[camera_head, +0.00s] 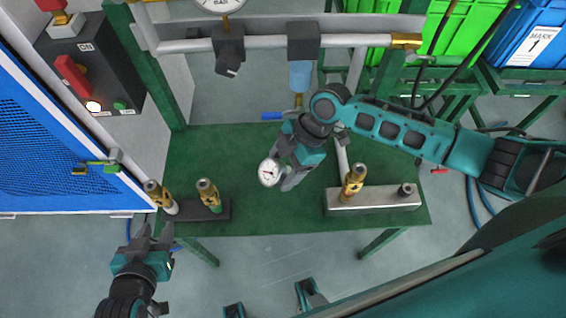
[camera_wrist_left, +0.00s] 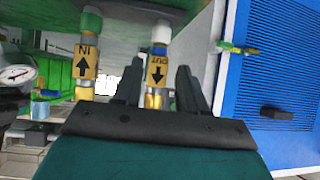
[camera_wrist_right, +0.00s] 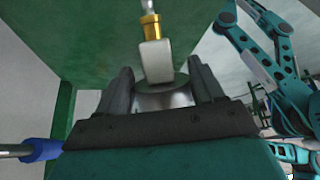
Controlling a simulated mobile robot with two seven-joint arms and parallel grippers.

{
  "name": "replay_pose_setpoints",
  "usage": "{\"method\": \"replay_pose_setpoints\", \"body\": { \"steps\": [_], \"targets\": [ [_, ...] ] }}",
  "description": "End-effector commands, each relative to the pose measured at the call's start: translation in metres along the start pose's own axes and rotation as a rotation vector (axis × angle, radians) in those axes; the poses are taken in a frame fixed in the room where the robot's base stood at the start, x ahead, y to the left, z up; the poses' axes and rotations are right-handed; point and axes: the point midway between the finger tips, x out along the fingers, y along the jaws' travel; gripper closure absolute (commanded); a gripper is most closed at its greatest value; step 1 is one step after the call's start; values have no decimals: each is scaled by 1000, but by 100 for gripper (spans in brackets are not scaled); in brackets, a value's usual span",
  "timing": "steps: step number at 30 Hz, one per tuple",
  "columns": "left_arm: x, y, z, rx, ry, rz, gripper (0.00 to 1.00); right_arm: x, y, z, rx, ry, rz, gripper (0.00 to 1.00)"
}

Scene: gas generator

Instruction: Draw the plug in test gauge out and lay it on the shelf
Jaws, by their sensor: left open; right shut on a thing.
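The test gauge (camera_head: 269,172), a small round white dial, is held by my right gripper (camera_head: 284,180) above the green shelf (camera_head: 262,216). In the right wrist view the gauge's round body (camera_wrist_right: 165,95) sits between the closed fingers. Its pale neck, brass fitting (camera_wrist_right: 151,27) and bare steel tip stick out beyond them. The dial (camera_wrist_left: 17,75) also shows at the left edge of the left wrist view. My left gripper (camera_head: 156,234) is open and empty, just in front of the shelf's left end.
Brass couplers with a white (camera_head: 160,198) and a green band (camera_head: 208,194) stand at the shelf's left end by a dark block (camera_head: 188,213). Another brass coupler (camera_head: 353,181) stands on a pale block (camera_head: 378,203) at right. The shelf's middle front is bare.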

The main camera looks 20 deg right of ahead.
Motion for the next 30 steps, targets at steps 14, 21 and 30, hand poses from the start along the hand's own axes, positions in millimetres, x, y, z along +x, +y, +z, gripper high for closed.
{"method": "replay_pose_setpoints", "body": {
  "steps": [14,21,30],
  "targets": [
    [14,8,24,-5,-15,17,59,39,0,21,0,0,0,76],
    [14,11,17,-7,-6,24,59,43,0,23,-1,0,0,76],
    [15,10,15,-6,-1,22,59,43,0,23,-1,1,1,27]
  ]
}}
